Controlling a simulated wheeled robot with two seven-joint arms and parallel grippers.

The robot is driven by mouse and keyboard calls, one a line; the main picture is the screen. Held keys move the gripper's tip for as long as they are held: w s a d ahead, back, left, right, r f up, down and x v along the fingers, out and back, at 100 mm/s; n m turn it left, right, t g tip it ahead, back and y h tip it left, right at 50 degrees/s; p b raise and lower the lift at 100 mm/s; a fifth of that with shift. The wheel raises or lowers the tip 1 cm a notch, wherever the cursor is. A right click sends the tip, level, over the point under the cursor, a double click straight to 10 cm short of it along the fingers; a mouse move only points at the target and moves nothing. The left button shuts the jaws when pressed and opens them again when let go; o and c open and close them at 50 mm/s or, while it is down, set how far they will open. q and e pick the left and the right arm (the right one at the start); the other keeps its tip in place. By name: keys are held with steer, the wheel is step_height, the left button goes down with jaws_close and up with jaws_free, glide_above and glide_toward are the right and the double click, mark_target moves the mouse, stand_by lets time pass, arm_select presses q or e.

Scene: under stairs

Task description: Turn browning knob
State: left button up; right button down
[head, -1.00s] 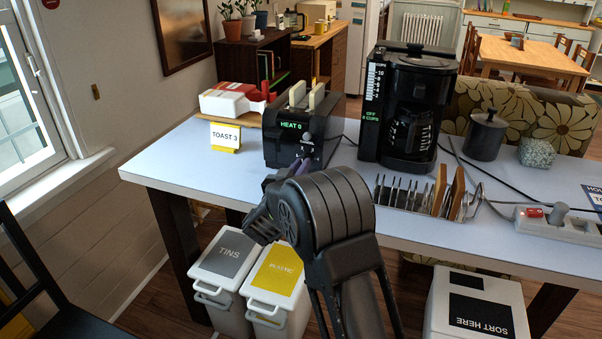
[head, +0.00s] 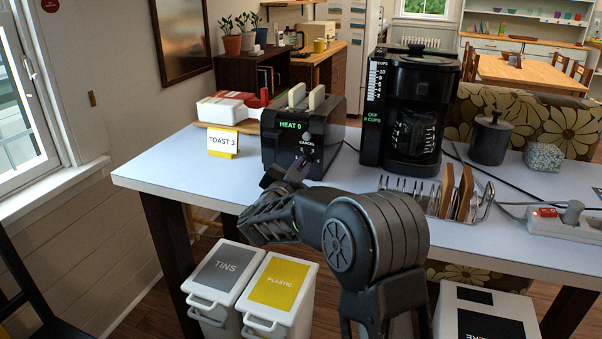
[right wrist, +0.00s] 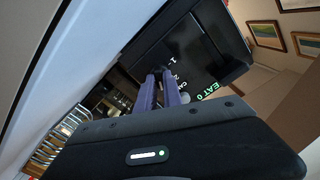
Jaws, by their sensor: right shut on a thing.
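The black toaster (head: 290,140) stands on the white table, with two pale slices (head: 316,96) sticking out of its slots. Its green display (head: 291,124) reads HEAT 0, with CANCEL and small dial marks on the front panel. The front also shows in the right wrist view (right wrist: 190,55). My right gripper (head: 298,171) is low at the toaster's front. In the right wrist view its purple fingers (right wrist: 158,76) are close together against the panel by the dial marks, shut on the browning knob, which they hide. My left gripper is not in view.
A TOAST 3 card (head: 223,142) stands left of the toaster. A coffee maker (head: 408,110) and a toast rack (head: 440,195) stand to the right, then a power strip (head: 565,222). Bins (head: 283,285) stand below the table edge.

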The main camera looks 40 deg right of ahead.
stand_by(0.4)
steer(key=c, duration=1.5)
jaws_free()
steer(key=shift+a, duration=0.1)
steer(key=v, duration=0.7)
steer(key=shift+s+a, duration=0.25)
steer(key=shift+a, duration=0.05)
